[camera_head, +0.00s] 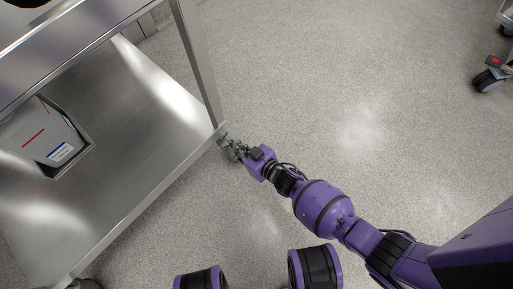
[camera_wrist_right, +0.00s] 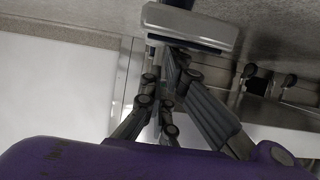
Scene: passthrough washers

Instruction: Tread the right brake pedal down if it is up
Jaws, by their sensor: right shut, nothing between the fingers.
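My right gripper (camera_head: 228,146) is shut and empty, low beside the near right corner of the steel cart (camera_head: 150,100). My left gripper is not in view.
A grey container (camera_head: 40,132) with red and blue marks sits in a recess of the cart's lower shelf. Another caster (camera_head: 487,80) with a red pedal (camera_head: 495,61) stands at the far right. The speckled floor (camera_head: 330,90) between is clear.

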